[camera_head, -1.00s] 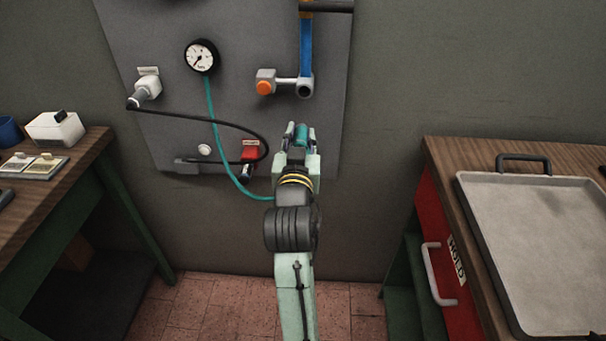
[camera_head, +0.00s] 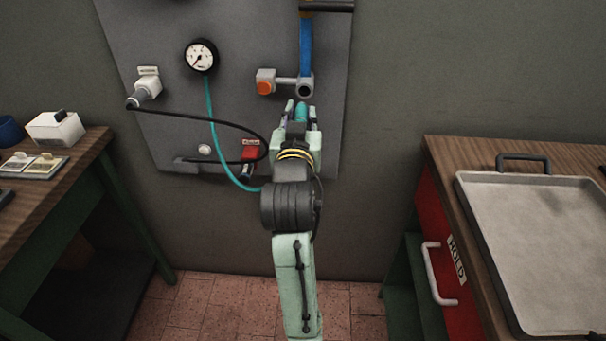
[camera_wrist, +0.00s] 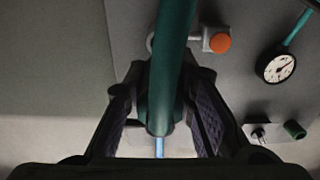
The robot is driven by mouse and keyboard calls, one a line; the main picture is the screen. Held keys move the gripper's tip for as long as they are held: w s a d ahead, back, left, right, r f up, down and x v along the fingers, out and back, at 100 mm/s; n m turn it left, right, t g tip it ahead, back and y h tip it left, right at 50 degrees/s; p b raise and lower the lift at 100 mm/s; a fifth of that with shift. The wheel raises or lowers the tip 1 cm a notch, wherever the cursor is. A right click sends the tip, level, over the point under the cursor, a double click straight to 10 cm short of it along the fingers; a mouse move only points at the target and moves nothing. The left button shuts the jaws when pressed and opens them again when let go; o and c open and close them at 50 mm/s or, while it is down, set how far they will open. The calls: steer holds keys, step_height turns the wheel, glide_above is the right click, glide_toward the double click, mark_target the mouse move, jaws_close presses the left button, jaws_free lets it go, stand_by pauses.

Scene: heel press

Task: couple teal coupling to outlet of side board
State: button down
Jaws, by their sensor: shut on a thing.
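My gripper (camera_head: 301,108) is shut on the teal coupling (camera_head: 301,115), which points up and away between the fingers in the head view. The wrist view shows the teal coupling and its hose (camera_wrist: 172,65) running between the fingers. A grey round outlet (camera_head: 304,88) with a dark opening sits at the foot of a blue pipe (camera_head: 306,48) on the grey side board (camera_head: 240,45). The coupling is just below this outlet in the picture; I see no clear joint between them. In the wrist view the held part hides most of the outlet.
An orange knob (camera_head: 264,88) sits left of the outlet. A gauge (camera_head: 201,56) has a teal hose (camera_head: 212,120) looping down behind my arm. A black cable (camera_head: 215,122) crosses to a red fitting (camera_head: 251,151). Benches stand at both sides, the right one with a tray (camera_head: 466,230).

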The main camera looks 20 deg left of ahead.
mark_target(302, 105)
steer(key=shift+w, duration=0.1)
steer(key=shift+x, duration=2.4)
steer(key=shift+x, duration=1.45)
steer(key=c, duration=1.3)
jaws_free()
steer(key=shift+f, duration=0.1)
